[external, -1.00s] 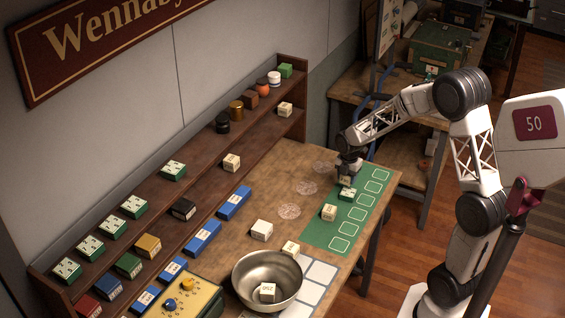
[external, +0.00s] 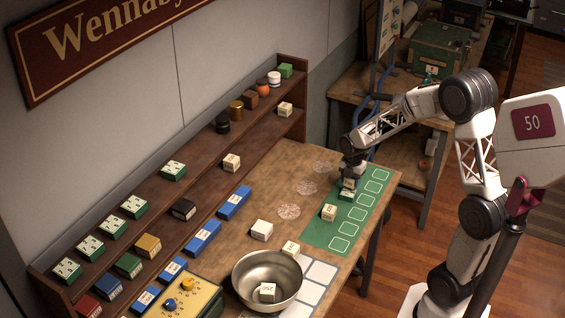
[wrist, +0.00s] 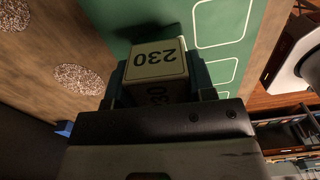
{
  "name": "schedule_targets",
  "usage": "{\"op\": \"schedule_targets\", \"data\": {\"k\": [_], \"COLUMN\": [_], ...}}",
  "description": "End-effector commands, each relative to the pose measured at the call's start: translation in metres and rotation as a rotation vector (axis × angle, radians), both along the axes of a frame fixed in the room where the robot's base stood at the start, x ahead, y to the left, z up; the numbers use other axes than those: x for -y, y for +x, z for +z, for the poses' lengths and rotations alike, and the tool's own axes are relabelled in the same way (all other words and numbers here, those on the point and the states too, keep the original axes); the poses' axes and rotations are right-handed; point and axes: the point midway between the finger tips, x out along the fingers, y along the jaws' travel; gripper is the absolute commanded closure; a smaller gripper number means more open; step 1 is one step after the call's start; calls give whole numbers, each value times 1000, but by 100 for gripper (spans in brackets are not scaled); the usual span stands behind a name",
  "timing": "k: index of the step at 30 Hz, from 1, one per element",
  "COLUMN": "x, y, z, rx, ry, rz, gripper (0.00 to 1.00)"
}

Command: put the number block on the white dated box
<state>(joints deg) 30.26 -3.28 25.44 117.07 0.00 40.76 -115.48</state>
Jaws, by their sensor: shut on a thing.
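My gripper (external: 350,176) is shut on a cream number block (external: 348,184), which reads 230 in the wrist view (wrist: 157,60). The gripper holds it low over the far part of the green mat (external: 318,236). Just below the block in the external view is a small green box with a white top (external: 345,196); I cannot tell whether they touch. A white box (external: 262,230) sits on the table, left of the mat. No date is legible on either box, so I cannot tell which is the dated one.
A cream block (external: 329,213) stands on the mat, and another (external: 291,248) lies near the metal bowl (external: 266,270). A shelf (external: 205,190) with several boxes runs along the wall. The table between shelf and mat is mostly clear.

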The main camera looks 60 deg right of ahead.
Motion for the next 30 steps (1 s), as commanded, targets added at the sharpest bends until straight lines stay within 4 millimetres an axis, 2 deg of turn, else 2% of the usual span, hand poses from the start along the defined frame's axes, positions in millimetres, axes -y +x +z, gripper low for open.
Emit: {"op": "schedule_targets", "data": {"k": [11, 17, 23, 30], "x": [-1, -12, -37, -81], "y": [1, 5, 15, 30], "z": [0, 2, 6, 12], "rx": [0, 0, 1, 0], "ry": [0, 0, 0, 0], "rz": [1, 4, 12, 24], "gripper": [74, 74, 74, 74]}}
